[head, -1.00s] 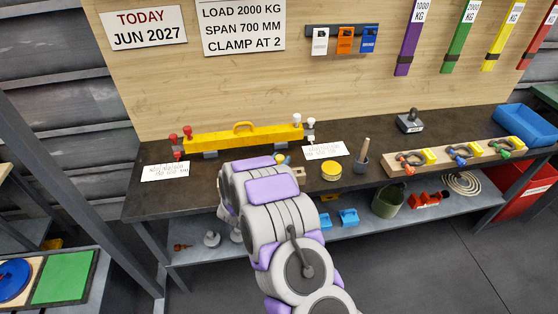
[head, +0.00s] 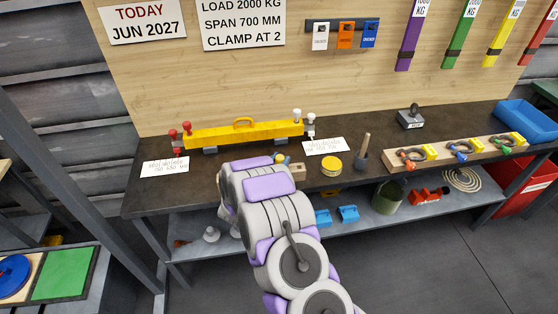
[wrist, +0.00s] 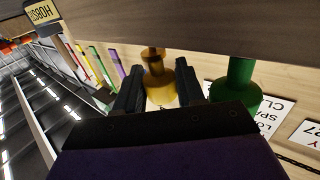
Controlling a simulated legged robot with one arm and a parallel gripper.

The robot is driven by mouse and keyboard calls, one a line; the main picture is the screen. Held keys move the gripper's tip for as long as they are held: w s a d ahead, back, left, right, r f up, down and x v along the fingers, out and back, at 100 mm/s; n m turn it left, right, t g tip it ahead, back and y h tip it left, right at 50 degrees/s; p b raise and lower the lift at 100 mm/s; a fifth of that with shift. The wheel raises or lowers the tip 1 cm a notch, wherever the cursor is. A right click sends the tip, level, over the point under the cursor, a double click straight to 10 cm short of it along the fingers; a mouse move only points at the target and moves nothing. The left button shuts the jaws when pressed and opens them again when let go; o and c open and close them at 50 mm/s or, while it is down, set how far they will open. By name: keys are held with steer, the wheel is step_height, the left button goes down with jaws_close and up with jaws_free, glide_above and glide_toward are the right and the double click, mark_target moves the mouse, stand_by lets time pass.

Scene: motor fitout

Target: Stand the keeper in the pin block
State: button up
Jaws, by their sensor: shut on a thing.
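My gripper (wrist: 158,70) shows in the wrist view, its two dark fingers shut on a brass-coloured stepped piece, which I take for the keeper (wrist: 158,88). A green stepped piece (wrist: 240,88) stands just right of the fingers, apart from them. The wrist picture is upside down. The keeper's far end reaches a brown surface (wrist: 230,25) along the top; whether it sits in a hole there is not clear. In the head view my arm hides the gripper and keeper. A small tan block (head: 298,172), perhaps the pin block, shows just beyond my arm.
A yellow spreader beam (head: 240,135) lies at the back of the bench (head: 215,175). Right of my arm stand a yellow round tin (head: 331,166), a pot with a brush (head: 362,158) and a wooden shackle board (head: 455,155). A white card (head: 323,146) lies behind the tin.

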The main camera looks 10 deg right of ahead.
steer(key=shift+f, duration=0.65)
steer(key=o, duration=1.1)
steer(key=p+v, duration=0.1)
steer(key=v, duration=1.6)
steer(key=shift+s+a+p, duration=0.1)
steer(key=shift+a+p, duration=0.05)
steer(key=shift+p, duration=0.25)
